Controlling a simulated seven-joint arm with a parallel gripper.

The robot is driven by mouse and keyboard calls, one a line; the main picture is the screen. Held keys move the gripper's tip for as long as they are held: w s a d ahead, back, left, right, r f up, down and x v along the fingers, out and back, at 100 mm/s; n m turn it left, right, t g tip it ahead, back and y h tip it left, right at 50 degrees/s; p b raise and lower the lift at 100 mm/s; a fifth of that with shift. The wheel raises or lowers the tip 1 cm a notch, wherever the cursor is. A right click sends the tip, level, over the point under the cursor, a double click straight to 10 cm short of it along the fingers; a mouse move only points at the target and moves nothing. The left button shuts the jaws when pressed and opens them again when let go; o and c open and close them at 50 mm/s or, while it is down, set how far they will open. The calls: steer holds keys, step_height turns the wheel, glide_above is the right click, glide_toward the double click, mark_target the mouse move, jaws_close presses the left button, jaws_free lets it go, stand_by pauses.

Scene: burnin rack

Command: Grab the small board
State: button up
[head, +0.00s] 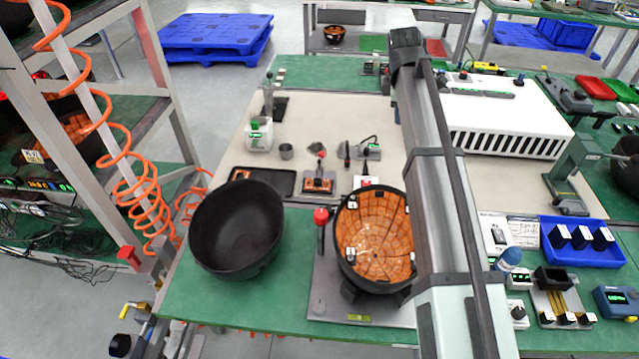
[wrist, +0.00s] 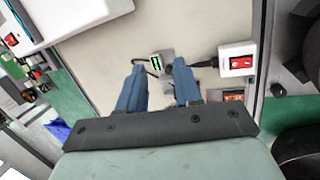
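The small board (head: 319,182) is an orange rectangle on a grey fixture on the beige mat, behind and between the two round bowls in the head view. In the wrist view a small orange patch that looks like this board (wrist: 233,96) shows right of the fingers, partly cut off by the dark gripper body. My gripper (wrist: 159,72) has two blue fingers spread apart with nothing held between them. It is over the mat near a small device with a green display (wrist: 155,63). In the head view my arm hides the gripper.
An empty black bowl (head: 237,228) and an orange-lined bowl (head: 374,240) stand at the front. A black tray (head: 263,181) lies left of the board. A white box with a red switch (wrist: 237,60) and its cable lie near the right finger. A large white unit (head: 505,120) stands right.

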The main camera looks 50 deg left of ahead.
steer(key=s+a+f+g, duration=0.1)
steer(key=s+a, duration=0.2)
steer(key=s, duration=0.4)
steer(key=s+a+f+n+g, duration=0.1)
steer(key=s+a, duration=0.2)
steer(key=s, duration=0.5)
steer(key=s+a+f+g, duration=0.1)
steer(key=s+a, duration=0.2)
steer(key=s, duration=0.4)
glide_above(316, 183)
steer(key=a, duration=0.1)
steer(key=shift+h, duration=0.4)
step_height(316, 183, down, 9)
steer(key=shift+a+r, duration=0.15)
steer(key=shift+r, duration=0.05)
steer(key=shift+w+d+f, duration=0.15)
steer(key=shift+d+f, duration=0.05)
steer(key=shift+f, duration=1.1)
steer(key=shift+w+d+f, duration=0.15)
steer(key=shift+f, duration=1.15)
steer(key=shift+c, duration=0.2)
jaws_close()
